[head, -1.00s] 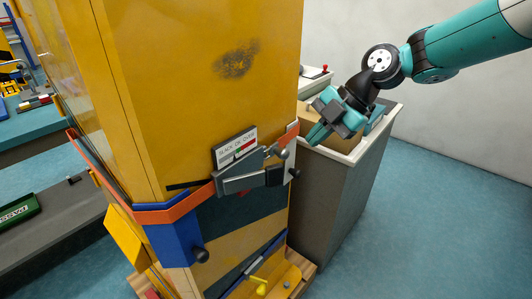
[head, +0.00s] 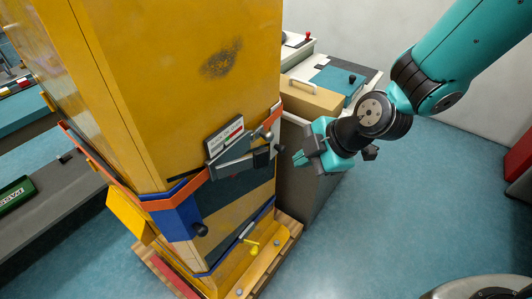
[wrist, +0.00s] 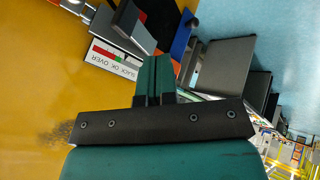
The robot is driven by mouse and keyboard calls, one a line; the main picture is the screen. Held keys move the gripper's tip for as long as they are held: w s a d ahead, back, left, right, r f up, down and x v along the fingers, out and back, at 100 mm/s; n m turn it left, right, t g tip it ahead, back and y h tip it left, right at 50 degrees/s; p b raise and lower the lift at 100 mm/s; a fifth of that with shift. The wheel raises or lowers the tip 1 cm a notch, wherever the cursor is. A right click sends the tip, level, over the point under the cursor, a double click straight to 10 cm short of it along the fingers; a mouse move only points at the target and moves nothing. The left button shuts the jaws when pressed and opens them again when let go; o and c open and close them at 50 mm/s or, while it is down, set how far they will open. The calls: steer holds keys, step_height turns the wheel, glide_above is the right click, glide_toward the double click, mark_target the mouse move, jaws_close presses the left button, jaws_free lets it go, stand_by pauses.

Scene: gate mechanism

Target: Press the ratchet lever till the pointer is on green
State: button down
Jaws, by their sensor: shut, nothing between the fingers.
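The ratchet (head: 231,162) is a grey metal body on an orange strap around a yellow block. Its grey lever lies along the strap, with a dark end (head: 261,157) toward the block's right corner. A white gauge plate (head: 224,133) with red and green bands sits just above it. The pointer is too small to place surely. My gripper (head: 299,158) is shut and empty, right of the lever and apart from it. Its closed teal fingers show in the wrist view (wrist: 153,78).
A grey cabinet with a tan box (head: 312,98) stands behind the block, close to my gripper. A blue part with a black knob (head: 180,222) is lower left on the block.

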mark_target(268, 164)
steer(key=shift+f, duration=0.1)
steer(key=shift+w+a+f+p, duration=0.75)
steer(key=shift+w+a+f, duration=0.4)
steer(key=shift+f, duration=0.15)
steer(key=shift+w+a+f+p, duration=0.7)
steer(key=shift+w+a+f, duration=0.4)
steer(key=shift+f, duration=0.25)
steer(key=shift+w+a+f+p, duration=0.75)
steer(key=shift+w+a+f, duration=0.25)
steer(key=shift+a+f, duration=0.25)
steer(key=shift+f, duration=0.1)
